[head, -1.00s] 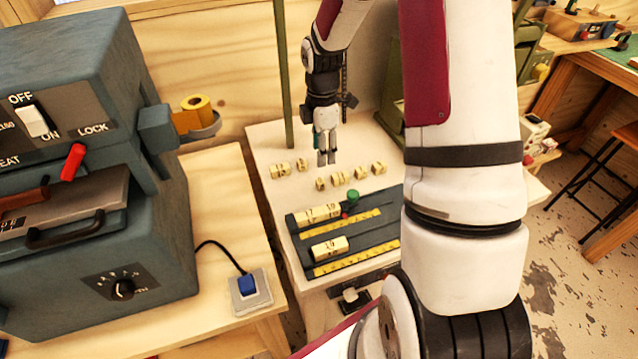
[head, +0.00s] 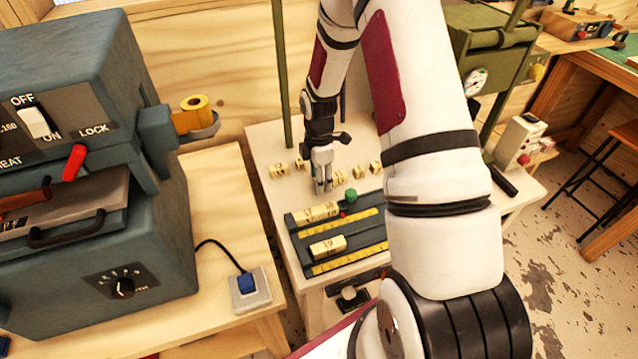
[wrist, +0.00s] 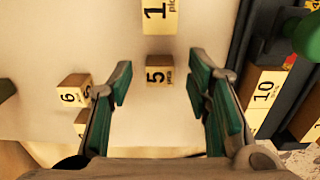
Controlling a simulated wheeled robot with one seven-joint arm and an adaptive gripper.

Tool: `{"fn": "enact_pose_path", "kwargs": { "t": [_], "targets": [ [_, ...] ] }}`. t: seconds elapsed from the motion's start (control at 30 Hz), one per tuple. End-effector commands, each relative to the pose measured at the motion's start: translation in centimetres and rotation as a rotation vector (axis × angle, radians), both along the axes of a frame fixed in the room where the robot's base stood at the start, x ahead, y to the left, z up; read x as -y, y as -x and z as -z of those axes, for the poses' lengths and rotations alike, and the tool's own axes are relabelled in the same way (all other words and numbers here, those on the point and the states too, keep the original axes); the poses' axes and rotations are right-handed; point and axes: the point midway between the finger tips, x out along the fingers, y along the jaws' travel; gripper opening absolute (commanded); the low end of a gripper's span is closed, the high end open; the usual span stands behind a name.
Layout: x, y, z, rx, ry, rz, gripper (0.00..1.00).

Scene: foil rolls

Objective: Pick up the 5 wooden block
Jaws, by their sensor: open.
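The wooden block marked 5 (wrist: 159,74) is a small pale cube on the white table. In the wrist view it lies between and just beyond the fingertips of my gripper (wrist: 158,80), not touched by either finger. My gripper (head: 323,184) is open and empty, with green pads on both fingers, pointing down over the table in the head view. There the block marked 5 cannot be told apart, as the fingers cover that spot.
A block marked 6 (wrist: 73,88) sits left of the left finger, with another partly hidden beside it. A longer block marked 1 (wrist: 159,16) lies farther off. The dark rack (head: 371,240) holds a block marked 10 (wrist: 264,88). A green knob (head: 350,195) stands near the rack.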

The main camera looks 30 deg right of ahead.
Motion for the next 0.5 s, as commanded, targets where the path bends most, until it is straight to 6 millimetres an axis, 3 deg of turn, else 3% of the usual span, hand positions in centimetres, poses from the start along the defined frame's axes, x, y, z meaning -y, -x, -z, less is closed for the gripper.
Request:
{"fn": "enact_pose_path", "kwargs": {
  "t": [0.1,0.27,0.5],
  "targets": [
    [0.00,-0.01,-0.03,0.000,0.000,0.000,0.45],
    [-0.01,-0.01,-0.04,0.000,0.000,0.000,0.11],
    [-0.01,-0.01,-0.05,0.000,0.000,0.000,0.10]
  ]
}}
